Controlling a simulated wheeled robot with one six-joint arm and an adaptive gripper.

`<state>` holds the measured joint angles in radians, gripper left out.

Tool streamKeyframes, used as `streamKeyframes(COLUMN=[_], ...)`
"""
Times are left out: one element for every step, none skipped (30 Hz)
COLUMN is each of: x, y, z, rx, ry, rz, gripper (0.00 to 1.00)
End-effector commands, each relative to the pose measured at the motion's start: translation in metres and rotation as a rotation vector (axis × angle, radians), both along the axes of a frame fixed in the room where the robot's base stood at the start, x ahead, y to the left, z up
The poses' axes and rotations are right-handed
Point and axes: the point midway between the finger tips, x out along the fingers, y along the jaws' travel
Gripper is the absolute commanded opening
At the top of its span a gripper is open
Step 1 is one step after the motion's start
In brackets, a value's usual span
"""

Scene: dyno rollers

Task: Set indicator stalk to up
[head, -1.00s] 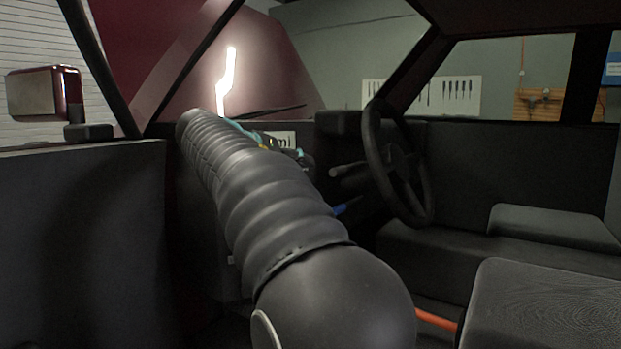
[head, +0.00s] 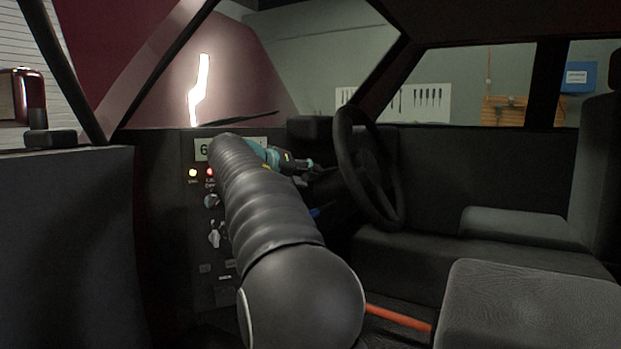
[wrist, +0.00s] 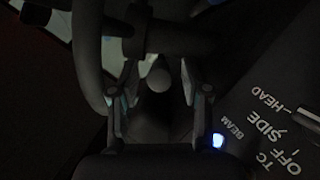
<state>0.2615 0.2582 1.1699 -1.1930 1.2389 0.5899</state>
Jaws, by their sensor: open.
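The indicator stalk is seen nearly end-on in the wrist view, as a grey rounded tip (wrist: 158,78). It lies between the two fingers of my gripper (wrist: 159,92), with dark gaps on both sides. The fingers are apart and not closed on it. In the head view my gripper (head: 306,167) is at the dash, just left of the steering wheel (head: 368,168). The stalk is hard to pick out there beside the gripper. The wrist view is dark, so whether a finger touches the stalk is unclear.
A dash panel (head: 203,238) with knobs and lit lamps is left of my arm. The wrist view shows a panel with white lettering (wrist: 275,130) and a blue-white light (wrist: 217,140) close to the right finger. Seats (head: 530,300) and an orange bar (head: 400,318) are lower right.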

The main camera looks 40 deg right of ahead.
Motion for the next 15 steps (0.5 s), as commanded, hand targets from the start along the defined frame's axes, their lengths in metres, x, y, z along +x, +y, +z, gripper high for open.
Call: streamKeyframes(x=[0.0, 0.001, 0.001, 0.001, 0.002, 0.002, 0.002, 0.002, 0.002, 0.002, 0.002, 0.002, 0.002, 0.002, 0.002], y=[-0.005, -0.008, -0.01, -0.012, -0.013, -0.015, -0.015, -0.016, -0.016, -0.016, -0.016, -0.016, -0.016, -0.016, -0.016], z=[-0.002, -0.002, -0.003, -0.004, -0.004, -0.005, -0.005, -0.005, -0.005, -0.005, -0.005, -0.005, -0.005, -0.005, -0.005], rx=[0.0, 0.0, 0.0, 0.0, 0.0, 0.0, 0.0, 0.001, 0.001, 0.001, 0.001, 0.001, 0.001, 0.001, 0.001], ry=[0.0, -0.001, -0.001, -0.001, -0.001, -0.001, -0.001, -0.001, -0.001, -0.001, -0.001, -0.001, 0.0, -0.001, 0.0], rz=[-0.001, 0.0, 0.0, 0.0, 0.0, 0.0, 0.0, 0.0, 0.0, 0.0, 0.0, 0.0, 0.001, 0.0, 0.001], gripper=[0.47, 0.47, 0.47, 0.47, 0.47, 0.47, 0.47, 0.47, 0.47, 0.47, 0.47, 0.47, 0.47, 0.47, 0.47])
